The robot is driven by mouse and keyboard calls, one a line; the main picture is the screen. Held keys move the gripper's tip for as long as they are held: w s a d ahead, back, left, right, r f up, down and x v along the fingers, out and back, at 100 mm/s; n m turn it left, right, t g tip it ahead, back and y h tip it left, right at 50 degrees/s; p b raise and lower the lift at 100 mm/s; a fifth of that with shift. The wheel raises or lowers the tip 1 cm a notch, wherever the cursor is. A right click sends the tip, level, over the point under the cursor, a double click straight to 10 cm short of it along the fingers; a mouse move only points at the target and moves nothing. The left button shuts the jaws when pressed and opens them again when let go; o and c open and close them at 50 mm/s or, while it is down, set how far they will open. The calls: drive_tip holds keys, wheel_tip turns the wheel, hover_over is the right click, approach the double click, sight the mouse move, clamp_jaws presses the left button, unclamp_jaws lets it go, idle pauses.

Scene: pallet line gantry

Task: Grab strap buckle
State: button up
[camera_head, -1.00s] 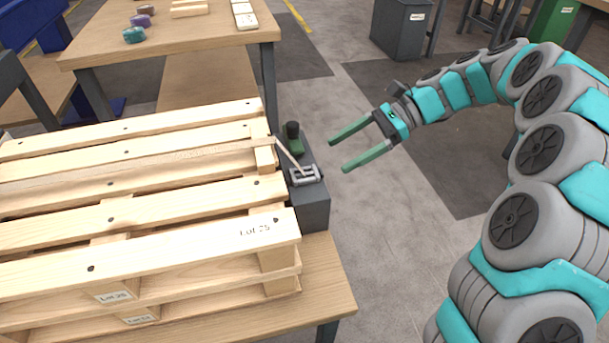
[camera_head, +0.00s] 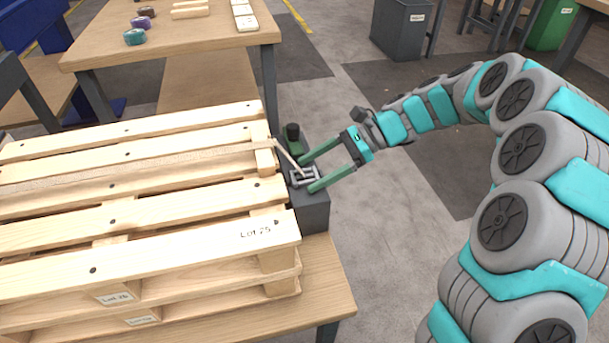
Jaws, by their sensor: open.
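The strap buckle (camera_head: 303,178) is a small grey metal frame on top of a dark grey block (camera_head: 313,209) at the right end of the pallets. A tan strap (camera_head: 288,156) runs from the pallet top down to it. My gripper (camera_head: 306,174) is open, with its two green fingers pointing left. One finger lies on the far side of the buckle and the other on its near side. I cannot tell whether either finger touches it.
Stacked wooden pallets (camera_head: 118,187) fill the left of a wooden table (camera_head: 325,275). Another table (camera_head: 180,48) with small items stands behind.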

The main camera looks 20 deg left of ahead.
clamp_jaws()
idle(0.6)
